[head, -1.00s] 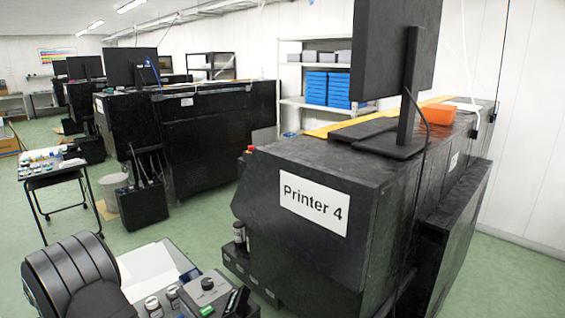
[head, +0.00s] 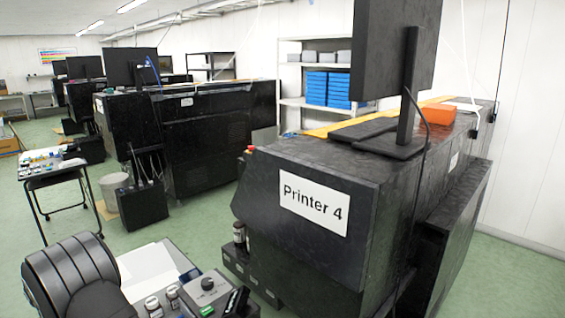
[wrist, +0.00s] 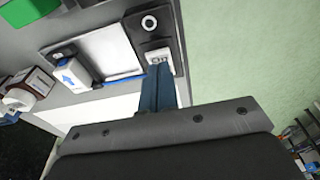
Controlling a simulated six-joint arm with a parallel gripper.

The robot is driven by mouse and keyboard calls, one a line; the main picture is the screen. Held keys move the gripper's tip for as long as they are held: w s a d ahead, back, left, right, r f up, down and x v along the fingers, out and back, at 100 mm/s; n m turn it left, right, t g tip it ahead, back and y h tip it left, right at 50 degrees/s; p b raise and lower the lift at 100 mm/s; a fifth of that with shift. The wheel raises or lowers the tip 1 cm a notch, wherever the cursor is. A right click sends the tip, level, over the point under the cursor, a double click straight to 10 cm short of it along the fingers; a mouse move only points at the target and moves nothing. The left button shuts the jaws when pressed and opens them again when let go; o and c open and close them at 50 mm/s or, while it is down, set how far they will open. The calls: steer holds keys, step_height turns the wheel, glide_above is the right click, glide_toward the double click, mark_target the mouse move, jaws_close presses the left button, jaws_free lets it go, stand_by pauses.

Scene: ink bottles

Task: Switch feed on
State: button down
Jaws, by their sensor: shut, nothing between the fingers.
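In the wrist view, a black panel (wrist: 138,28) carries a white ring mark and, below it, a small pale switch plate (wrist: 160,54) lettered "ON". My gripper (wrist: 158,70) shows there as two blue fingers side by side, shut and empty. Its tips are right at the lower edge of the lettered plate and cover part of it. I cannot tell whether they touch it or which way the switch is set. In the head view, my gripper cannot be made out clearly.
In the head view, a control box with a dial (head: 208,284) stands below Printer 4 (head: 300,200), beside small bottles (head: 153,305).

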steer(key=shift+f, duration=0.8)
stand_by(0.4)
steer(key=shift+r, duration=3.5)
steer(key=shift+f, duration=3.55)
steer(key=shift+r, duration=0.1)
